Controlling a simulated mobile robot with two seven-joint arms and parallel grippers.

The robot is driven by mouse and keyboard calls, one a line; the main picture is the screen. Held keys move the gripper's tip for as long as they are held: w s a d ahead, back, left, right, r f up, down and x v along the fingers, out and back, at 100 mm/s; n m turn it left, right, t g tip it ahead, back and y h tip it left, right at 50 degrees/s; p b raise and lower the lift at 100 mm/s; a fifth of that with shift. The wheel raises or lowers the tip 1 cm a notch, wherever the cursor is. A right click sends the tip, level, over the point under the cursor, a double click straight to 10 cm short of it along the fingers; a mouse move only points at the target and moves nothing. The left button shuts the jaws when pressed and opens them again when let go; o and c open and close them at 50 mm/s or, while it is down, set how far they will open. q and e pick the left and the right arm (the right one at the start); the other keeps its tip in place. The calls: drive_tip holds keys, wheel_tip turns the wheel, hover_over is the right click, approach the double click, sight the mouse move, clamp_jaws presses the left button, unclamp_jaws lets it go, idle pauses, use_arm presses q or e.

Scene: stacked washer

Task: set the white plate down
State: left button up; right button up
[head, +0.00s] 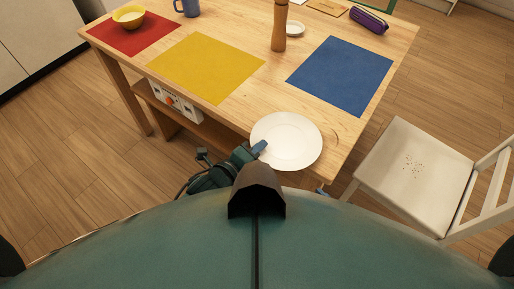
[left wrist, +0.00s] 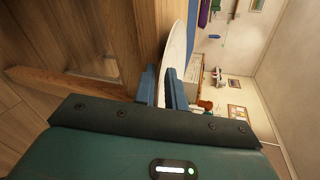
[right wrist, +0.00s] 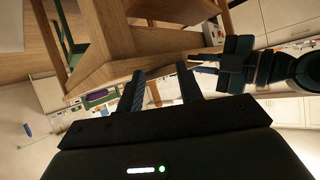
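The white plate (head: 292,141) is at the near edge of the wooden table in the head view, overlapping the edge. My left gripper (head: 260,147) is at the plate's left rim. In the left wrist view, the plate (left wrist: 177,47) is seen edge-on, with its rim between the fingers of my left gripper (left wrist: 160,72), shut on it. I cannot tell how far above the tabletop it is.
The table (head: 225,105) carries a red mat (head: 130,38) with a yellow bowl (head: 129,17), a bare yellow mat (head: 207,67), a bare blue mat (head: 342,75), a pepper mill (head: 279,27) and a purple case (head: 369,20). A white chair (head: 415,170) stands at the right.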

use_arm(q)
drive_tip(key=o, duration=0.3)
drive_tip(key=shift+r, duration=0.1)
